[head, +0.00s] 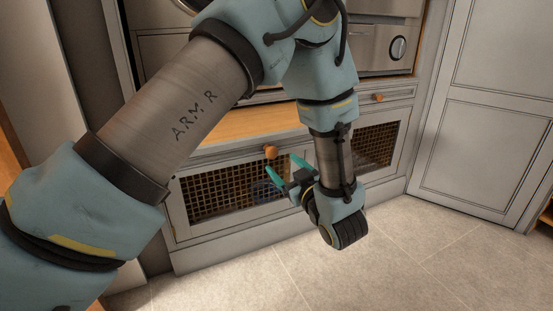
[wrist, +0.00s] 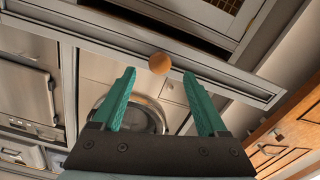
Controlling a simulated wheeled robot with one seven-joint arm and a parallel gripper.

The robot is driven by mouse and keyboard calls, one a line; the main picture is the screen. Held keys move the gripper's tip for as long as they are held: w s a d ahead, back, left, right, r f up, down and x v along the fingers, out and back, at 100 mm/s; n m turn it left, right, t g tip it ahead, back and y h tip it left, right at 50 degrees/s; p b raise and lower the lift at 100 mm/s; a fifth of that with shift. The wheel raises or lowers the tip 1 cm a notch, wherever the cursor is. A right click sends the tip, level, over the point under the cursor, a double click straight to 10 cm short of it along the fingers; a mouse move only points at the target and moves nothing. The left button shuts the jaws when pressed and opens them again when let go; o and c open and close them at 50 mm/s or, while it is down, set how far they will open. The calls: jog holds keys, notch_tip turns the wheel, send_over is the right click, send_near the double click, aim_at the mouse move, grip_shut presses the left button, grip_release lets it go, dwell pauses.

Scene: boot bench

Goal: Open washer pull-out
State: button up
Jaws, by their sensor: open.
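A round wooden knob (head: 270,152) sits on a narrow grey front (head: 215,159) below the machine bay. A wooden surface (head: 235,127) shows behind this front; I cannot tell how far it stands out. My gripper (head: 279,177) is open and empty, just below and in front of the knob in the head view. In the wrist view the knob (wrist: 159,63) appears between and slightly beyond the two teal fingertips, with no contact visible. The washer's round door (wrist: 125,112) shows behind the fingers. My arm hides the middle of the cabinet in the head view.
Lattice doors (head: 205,197) lie below the narrow front. A second knob (head: 378,98) is on the front at the right, below a steel appliance (head: 380,45). A tall grey cabinet door (head: 480,100) stands at the right. The tiled floor (head: 350,265) in front is clear.

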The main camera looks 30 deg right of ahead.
jog(key=shift+s+a, duration=0.2)
jog(key=shift+s, duration=1.4)
